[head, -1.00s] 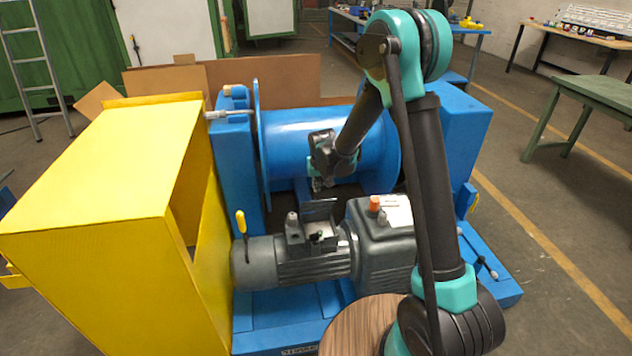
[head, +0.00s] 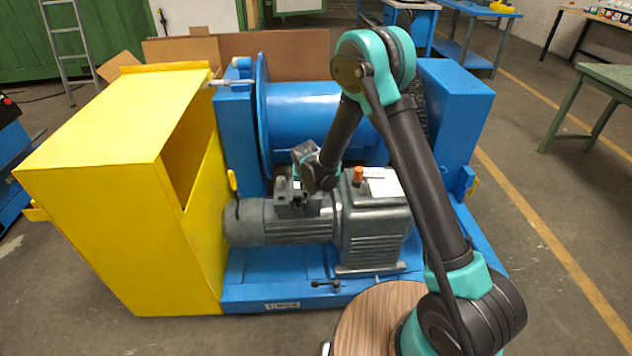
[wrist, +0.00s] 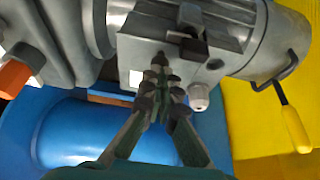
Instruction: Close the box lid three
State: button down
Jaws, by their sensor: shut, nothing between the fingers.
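The grey electric motor (head: 285,222) lies in front of the blue drum, with its small terminal box (head: 290,205) on top. In the wrist view the grey terminal box (wrist: 137,50) has flat grey faces and a dark part on top. My gripper (head: 298,190) is low over the box in the head view and hides much of it and its lid. In the wrist view my gripper (wrist: 160,68) has its dark fingertips together, empty, in front of the box. I cannot tell the lid's angle, or whether the fingertips touch it.
A yellow guard (head: 100,150) stands left of the motor. The blue drum (head: 310,120) is behind. A gearbox (head: 372,220) with an orange cap (head: 358,175) adjoins the motor. A yellow-handled lever (wrist: 296,128) sticks out near the motor's end.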

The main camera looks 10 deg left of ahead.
jog(key=shift+s+d+f, duration=0.1)
jog(key=shift+s+f, duration=0.1)
jog(key=shift+f, duration=0.25)
jog(key=shift+s+d+f, duration=0.1)
jog(key=shift+s+f, duration=0.1)
jog(key=shift+f, duration=0.25)
jog(key=shift+f, duration=0.1)
jog(key=v, duration=1.2)
jog(key=d+r, duration=0.3)
jog(key=d, duration=0.3)
jog(key=d+r, duration=0.3)
jog(key=d, duration=0.4)
jog(key=s+d+r+m+h, duration=0.1)
jog(key=s+d+r, duration=0.1)
jog(key=s+d, duration=0.6)
jog(key=s+d+r+m, duration=0.15)
jog(key=s+d, duration=0.25)
jog(key=d, duration=0.9)
jog(key=s+d+f, duration=0.1)
jog(key=s+d, duration=0.5)
jog(key=s, duration=0.4)
jog(key=shift+d+f+m+g, duration=0.25)
jog(key=shift+f+m+g, duration=0.05)
jog(key=shift+f+m, duration=0.1)
